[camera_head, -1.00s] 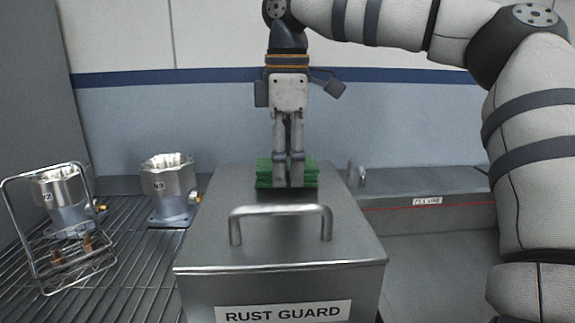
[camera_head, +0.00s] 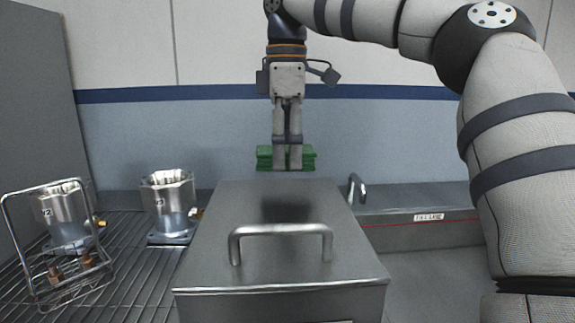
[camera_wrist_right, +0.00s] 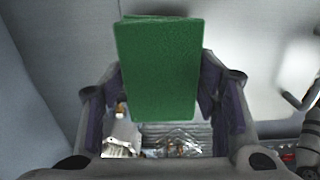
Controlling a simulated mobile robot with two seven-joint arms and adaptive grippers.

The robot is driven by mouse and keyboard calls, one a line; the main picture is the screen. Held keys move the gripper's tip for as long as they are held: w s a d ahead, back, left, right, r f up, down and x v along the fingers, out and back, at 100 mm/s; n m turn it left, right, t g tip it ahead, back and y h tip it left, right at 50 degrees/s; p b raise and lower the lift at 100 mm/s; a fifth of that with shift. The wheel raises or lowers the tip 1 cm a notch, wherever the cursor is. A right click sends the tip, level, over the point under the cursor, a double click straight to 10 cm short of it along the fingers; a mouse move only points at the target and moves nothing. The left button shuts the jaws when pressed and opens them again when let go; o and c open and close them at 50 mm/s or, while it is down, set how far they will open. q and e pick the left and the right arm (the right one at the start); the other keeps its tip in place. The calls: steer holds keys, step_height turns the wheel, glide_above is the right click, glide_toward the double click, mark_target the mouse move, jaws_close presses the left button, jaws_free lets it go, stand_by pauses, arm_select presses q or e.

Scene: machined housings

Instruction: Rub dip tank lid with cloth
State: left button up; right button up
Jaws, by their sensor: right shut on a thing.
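The green folded cloth (camera_head: 265,158) is held in my right gripper (camera_head: 287,165), which points down above the far part of the dip tank lid (camera_head: 330,210). A dark shadow lies on the lid below, and the cloth appears clear of the surface. In the right wrist view the cloth (camera_wrist_right: 160,70) sits between the two fingers of the right gripper (camera_wrist_right: 165,95). The lid is flat grey metal with a bar handle (camera_head: 280,230) near its front edge. My left gripper is not in view.
Left of the tank, a machined housing (camera_head: 169,200) stands on a wire rack (camera_head: 130,270). Another housing (camera_head: 62,215) is behind a wire basket frame (camera_head: 55,245). A lower grey tank with a fill line label (camera_head: 429,217) is at right. A wall stands behind.

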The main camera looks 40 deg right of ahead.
steer(key=shift+r, duration=0.95)
steer(key=shift+r, duration=0.1)
steer(key=shift+r, duration=1.4)
